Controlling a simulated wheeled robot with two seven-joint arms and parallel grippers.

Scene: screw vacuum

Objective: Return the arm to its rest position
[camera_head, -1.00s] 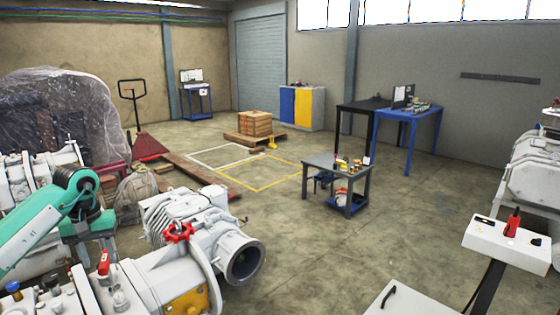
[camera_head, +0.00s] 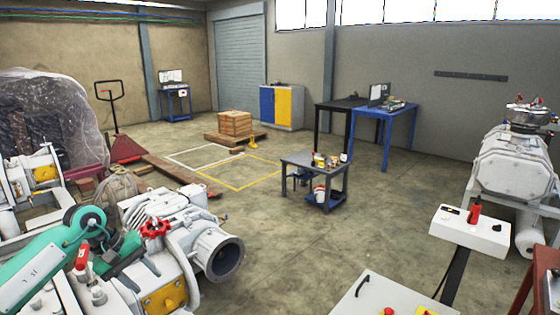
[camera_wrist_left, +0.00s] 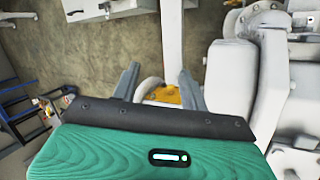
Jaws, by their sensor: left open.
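My left arm (camera_head: 40,262), teal with dark joints, comes in from the left in the head view. It bends at a dark-ringed joint and its wrist hangs low beside the grey pump (camera_head: 218,254) with the red handwheel (camera_head: 155,229). In the left wrist view, my left gripper (camera_wrist_left: 159,70) has its two grey fingers spread apart, with nothing held between them. A yellow patch on grey machinery shows beyond the fingers. The fingertips are hard to make out in the head view. My right arm and gripper are not in view.
White valves and a red-handled part crowd the lower left. A white control box (camera_head: 470,232) on a post and a grey machine (camera_head: 512,160) stand at the right. A small grey table (camera_head: 315,165) stands mid-floor. Open concrete floor lies between the pump and the control box.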

